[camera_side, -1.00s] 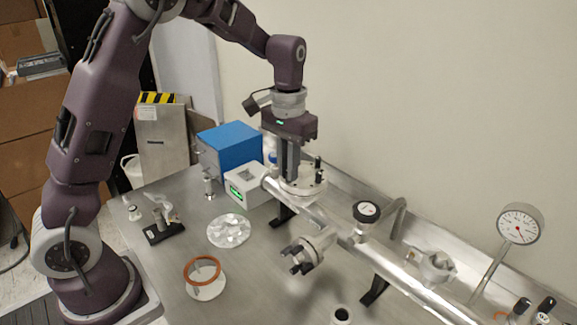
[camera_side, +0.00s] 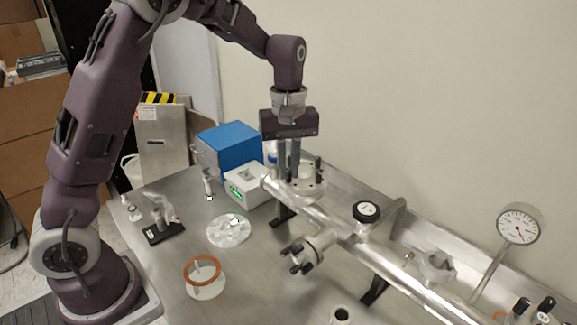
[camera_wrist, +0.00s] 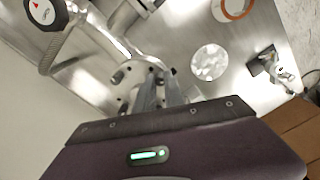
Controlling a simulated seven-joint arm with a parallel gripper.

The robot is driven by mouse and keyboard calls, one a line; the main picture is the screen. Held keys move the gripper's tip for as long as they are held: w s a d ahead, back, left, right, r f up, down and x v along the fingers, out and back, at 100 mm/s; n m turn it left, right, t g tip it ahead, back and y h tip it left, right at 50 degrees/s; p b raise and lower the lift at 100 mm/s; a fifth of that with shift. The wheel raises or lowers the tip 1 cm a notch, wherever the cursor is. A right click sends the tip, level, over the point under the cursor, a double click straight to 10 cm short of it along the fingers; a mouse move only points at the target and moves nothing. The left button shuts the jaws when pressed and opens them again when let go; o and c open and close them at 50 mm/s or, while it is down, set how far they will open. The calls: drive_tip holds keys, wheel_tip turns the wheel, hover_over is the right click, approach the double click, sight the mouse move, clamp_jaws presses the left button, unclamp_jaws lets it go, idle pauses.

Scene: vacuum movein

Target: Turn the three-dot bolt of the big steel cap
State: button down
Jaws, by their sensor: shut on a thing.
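The big steel cap (camera_side: 309,190) is a round flange on top of the left end of the steel pipe, with dark upright bolts around its rim. A bolt (camera_side: 318,178) stands free at the cap's right side. My gripper (camera_side: 289,180) points straight down over the cap's left part, its fingers shut on a bolt that they hide. In the wrist view the fingers (camera_wrist: 161,80) reach down to the rim of the cap (camera_wrist: 138,73), with another bolt (camera_wrist: 118,76) beside them. The dot marks are too small to read.
A white box (camera_side: 247,187) and a blue box (camera_side: 230,149) stand left of the cap. A black-knobbed valve (camera_side: 366,212) and a gauge (camera_side: 518,224) rise on the right. A side flange (camera_side: 303,256) sticks out in front. Foil (camera_side: 229,231) and an orange ring (camera_side: 203,270) lie on the table.

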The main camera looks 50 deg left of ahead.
drive_tip(key=n, duration=0.3)
drive_tip(key=shift+n, duration=2.2)
drive_tip(key=c, duration=1.7)
unclamp_jaws()
